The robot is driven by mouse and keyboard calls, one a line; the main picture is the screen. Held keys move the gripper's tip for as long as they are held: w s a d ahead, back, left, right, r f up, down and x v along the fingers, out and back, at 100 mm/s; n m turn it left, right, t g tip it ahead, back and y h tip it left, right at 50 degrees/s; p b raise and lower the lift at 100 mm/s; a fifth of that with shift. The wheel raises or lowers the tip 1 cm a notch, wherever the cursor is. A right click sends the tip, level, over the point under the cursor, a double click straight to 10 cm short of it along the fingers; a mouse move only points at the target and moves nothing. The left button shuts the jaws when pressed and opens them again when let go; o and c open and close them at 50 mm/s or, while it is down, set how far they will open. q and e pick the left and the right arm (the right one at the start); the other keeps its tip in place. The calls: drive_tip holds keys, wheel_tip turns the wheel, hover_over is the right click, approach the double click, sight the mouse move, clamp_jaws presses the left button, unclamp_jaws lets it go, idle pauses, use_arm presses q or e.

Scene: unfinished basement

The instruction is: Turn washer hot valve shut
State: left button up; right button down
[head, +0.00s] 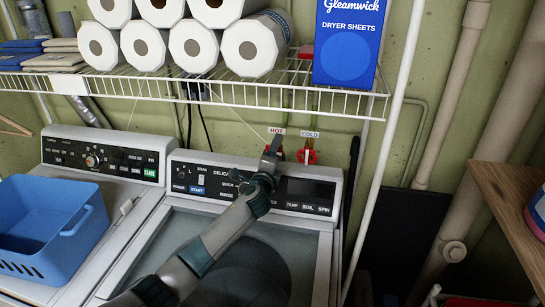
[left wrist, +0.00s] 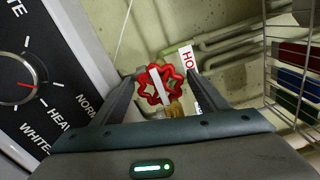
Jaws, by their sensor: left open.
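The hot valve's red handwheel (left wrist: 151,95) shows in the left wrist view with a tilted white bar across it and a brass stem beneath. The HOT label (head: 276,131) is on the wall above it. My left gripper (head: 273,143) reaches over the washer panel and mostly hides this handwheel in the head view. In the left wrist view the open fingers (left wrist: 158,76) stand on either side of the handwheel; I cannot tell whether they touch it. The red cold valve (head: 307,156) is close to the right, under the COLD label (head: 310,134). My right gripper is out of view.
The washer (head: 322,225) stands below the valves, its control panel (head: 305,196) just in front of them. A wire shelf (head: 270,97) with paper rolls and a dryer sheets box (head: 349,45) hangs above. A blue basket (head: 40,262) sits at left on the neighbouring machine.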

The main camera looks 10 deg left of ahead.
use_arm(q)
drive_tip(key=shift+s, duration=0.2)
drive_tip(key=s+b, duration=0.4)
drive_tip(key=s, duration=1.3)
drive_tip(key=shift+b, duration=0.35)
drive_tip(key=shift+f, duration=0.1)
